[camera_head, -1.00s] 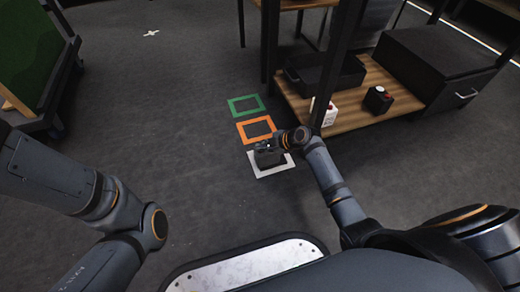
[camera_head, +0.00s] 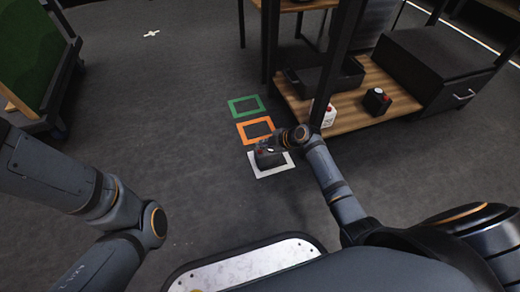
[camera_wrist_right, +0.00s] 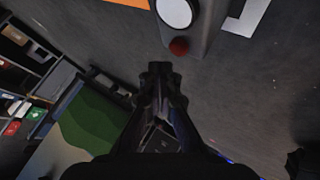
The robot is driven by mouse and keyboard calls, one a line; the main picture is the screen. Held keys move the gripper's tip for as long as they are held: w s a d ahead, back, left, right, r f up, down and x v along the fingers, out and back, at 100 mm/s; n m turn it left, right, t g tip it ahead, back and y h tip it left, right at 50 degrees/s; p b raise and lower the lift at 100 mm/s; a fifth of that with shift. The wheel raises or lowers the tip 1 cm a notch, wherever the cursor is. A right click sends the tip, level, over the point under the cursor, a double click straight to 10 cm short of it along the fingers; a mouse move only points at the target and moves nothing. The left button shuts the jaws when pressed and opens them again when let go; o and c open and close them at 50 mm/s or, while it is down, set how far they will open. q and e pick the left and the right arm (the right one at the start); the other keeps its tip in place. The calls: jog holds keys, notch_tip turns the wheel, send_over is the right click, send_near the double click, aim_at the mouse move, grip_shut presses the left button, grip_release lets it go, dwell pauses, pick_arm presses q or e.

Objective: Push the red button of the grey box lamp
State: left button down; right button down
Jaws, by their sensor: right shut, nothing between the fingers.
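The grey box lamp (camera_head: 270,160) sits on the floor inside the white frame, partly covered by my right gripper (camera_head: 266,147). In the right wrist view the grey box (camera_wrist_right: 207,28) shows at the top, with a white round lamp (camera_wrist_right: 175,12) and a red button (camera_wrist_right: 179,46) at its near end. My right gripper (camera_wrist_right: 160,68) is shut and empty, its tips just below the red button in that picture. A gap seems to show between tips and button; contact cannot be made out. My left arm shows at the left, but its gripper is out of view.
Orange (camera_head: 241,133) and green (camera_head: 233,110) floor frames lie beyond the white frame (camera_head: 257,173). A wooden shelf (camera_head: 350,121) at the right holds a white box (camera_head: 328,117) and a black box (camera_head: 377,102), with a black post (camera_head: 335,65) in front. Open floor lies left.

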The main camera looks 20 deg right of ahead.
aim_at(262, 152)
notch_tip(262, 152, up, 6)
jog(key=p, duration=0.4)
jog(key=shift+f, duration=0.2)
